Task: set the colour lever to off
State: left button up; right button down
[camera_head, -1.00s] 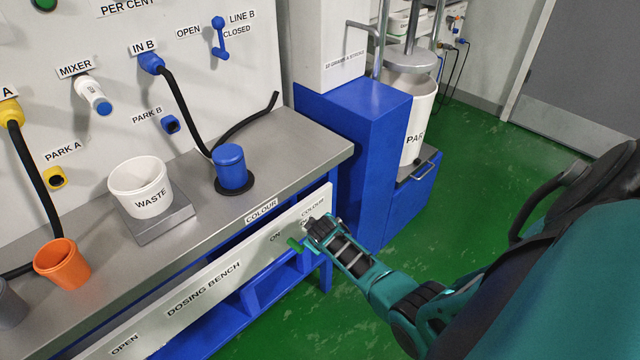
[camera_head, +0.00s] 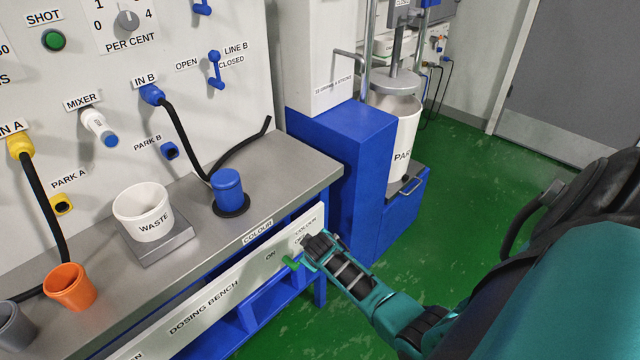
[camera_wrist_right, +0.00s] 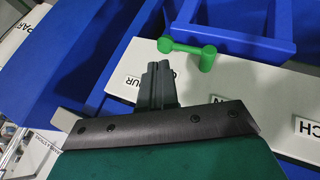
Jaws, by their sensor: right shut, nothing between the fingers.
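The green colour lever (camera_head: 291,262) is on the white front panel of the dosing bench (camera_head: 205,311), near its right end. The ON label (camera_head: 270,256) is beside it. My right gripper (camera_head: 306,257) is at the lever in the head view and partly covers the labels there. In the right wrist view my right gripper (camera_wrist_right: 158,78) is shut and empty. There the lever (camera_wrist_right: 187,50) shows whole, just beyond and right of the fingertips, with a small gap in the picture. I cannot tell whether they touch. My left gripper is not in view.
A white waste tub (camera_head: 143,213), a blue capped cup (camera_head: 229,187) and an orange cup (camera_head: 70,287) stand on the bench top. A blue cabinet (camera_head: 345,165) stands right of the bench. Blue framework (camera_wrist_right: 230,25) lies close to the lever. Green floor is open at the right.

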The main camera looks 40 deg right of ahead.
jog(key=v, duration=0.7)
jog(key=shift+d+r, duration=0.25)
jog(key=shift+r, duration=0.3)
jog(key=shift+s, duration=0.15)
